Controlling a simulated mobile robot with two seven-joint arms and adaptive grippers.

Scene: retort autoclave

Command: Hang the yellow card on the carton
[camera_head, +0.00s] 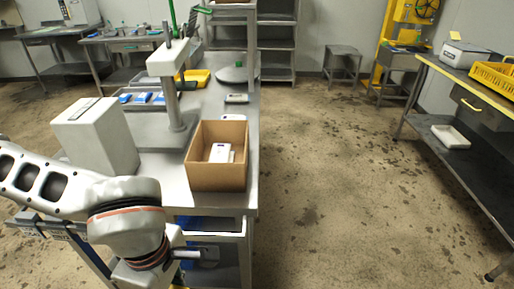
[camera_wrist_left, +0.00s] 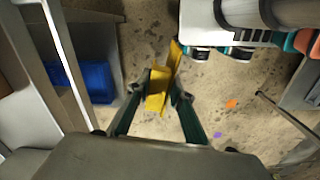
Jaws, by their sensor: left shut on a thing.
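The yellow card (camera_wrist_left: 156,90) is in the left wrist view, between the two dark green fingers of my left gripper (camera_wrist_left: 160,92). The gripper is shut on it, and the card hangs over the floor. A second yellow piece shows just beyond the fingers; I cannot tell if it is part of the same card. In the head view my left arm comes in from the left, low in front of the table, and its fingers are hidden. The open brown carton (camera_head: 217,178) stands on the table's near right corner, with white items (camera_head: 220,152) inside. My right gripper is not in view.
A white box (camera_head: 97,135) stands on the table (camera_head: 167,188) left of the carton, and a grey post stand (camera_head: 180,100) is behind. A blue bin (camera_wrist_left: 95,82) sits under the table. The floor right of the table is free; a workbench (camera_head: 470,83) stands far right.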

